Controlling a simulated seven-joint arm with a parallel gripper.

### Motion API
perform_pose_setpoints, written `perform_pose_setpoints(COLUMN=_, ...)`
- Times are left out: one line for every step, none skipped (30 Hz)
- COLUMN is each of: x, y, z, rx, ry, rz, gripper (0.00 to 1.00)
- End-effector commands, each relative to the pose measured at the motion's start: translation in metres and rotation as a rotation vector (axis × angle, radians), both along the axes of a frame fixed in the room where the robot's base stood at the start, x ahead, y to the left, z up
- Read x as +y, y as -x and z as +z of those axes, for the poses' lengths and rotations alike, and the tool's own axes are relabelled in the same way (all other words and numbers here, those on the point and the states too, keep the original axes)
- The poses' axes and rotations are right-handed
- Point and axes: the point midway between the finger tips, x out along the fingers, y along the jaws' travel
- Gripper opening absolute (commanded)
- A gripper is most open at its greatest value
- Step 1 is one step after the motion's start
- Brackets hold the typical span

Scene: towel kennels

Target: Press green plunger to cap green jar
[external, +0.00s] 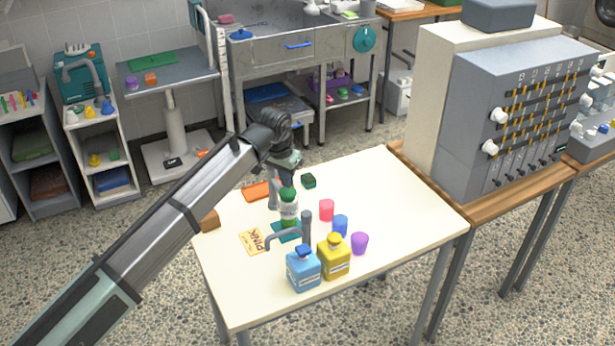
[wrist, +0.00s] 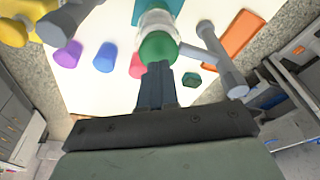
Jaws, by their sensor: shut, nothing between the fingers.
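The green jar (external: 289,212) stands upright on a teal pad (external: 285,231) on the table, with a clear body and green at its top and base. In the wrist view its round green top (wrist: 158,48) is just beyond my fingertips. My gripper (external: 290,176) is shut and empty, pointing down right above the green top (external: 288,194). My fingertips (wrist: 155,70) touch or nearly touch the green top; I cannot tell which. Whether this green top is the plunger or a cap is unclear.
Grey bent posts (external: 306,228) stand beside the jar. Blue (external: 303,270) and yellow (external: 334,257) bottles, red (external: 326,210), blue (external: 340,224) and purple (external: 359,243) cups, a "PINK" card (external: 252,241), an orange slab (external: 257,191) and a dark green block (external: 308,181) lie around. The table's right side is clear.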

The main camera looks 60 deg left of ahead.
Motion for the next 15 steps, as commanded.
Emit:
perform_pose_setpoints(x=0.0, y=0.0, z=0.001, rx=0.0, ry=0.0, rz=0.0, gripper=0.0)
perform_pose_setpoints(x=0.0, y=0.0, z=0.002, rx=0.0, ry=0.0, rz=0.0, gripper=0.0)
perform_pose_setpoints(x=0.0, y=0.0, z=0.003, rx=0.0, ry=0.0, rz=0.0, gripper=0.0)
perform_pose_setpoints(x=0.0, y=0.0, z=0.005, rx=0.0, ry=0.0, rz=0.0, gripper=0.0)
perform_pose_setpoints(x=0.0, y=0.0, z=0.007, rx=-0.001, ry=-0.001, rz=0.0, gripper=0.0)
perform_pose_setpoints(x=0.0, y=-0.001, z=0.01, rx=-0.001, ry=-0.001, rz=0.0, gripper=0.0)
perform_pose_setpoints(x=0.0, y=-0.001, z=0.012, rx=-0.002, ry=-0.001, rz=0.0, gripper=0.0)
perform_pose_setpoints(x=0.0, y=-0.001, z=0.014, rx=-0.002, ry=-0.001, rz=0.0, gripper=0.0)
perform_pose_setpoints(x=0.0, y=-0.001, z=0.018, rx=-0.002, ry=-0.001, rz=0.0, gripper=0.0)
perform_pose_setpoints(x=0.0, y=-0.001, z=0.02, rx=-0.002, ry=-0.001, rz=0.0, gripper=0.0)
perform_pose_setpoints(x=0.0, y=-0.001, z=0.022, rx=-0.002, ry=-0.001, rz=0.0, gripper=0.0)
perform_pose_setpoints(x=0.0, y=-0.001, z=0.025, rx=-0.001, ry=-0.001, rz=0.0, gripper=0.0)
perform_pose_setpoints(x=0.0, y=-0.001, z=0.028, rx=-0.001, ry=-0.001, rz=0.0, gripper=0.0)
perform_pose_setpoints(x=0.0, y=-0.001, z=0.03, rx=0.0, ry=0.0, rz=0.0, gripper=0.0)
perform_pose_setpoints(x=0.0, y=-0.001, z=0.033, rx=0.0, ry=0.0, rz=0.0, gripper=0.0)
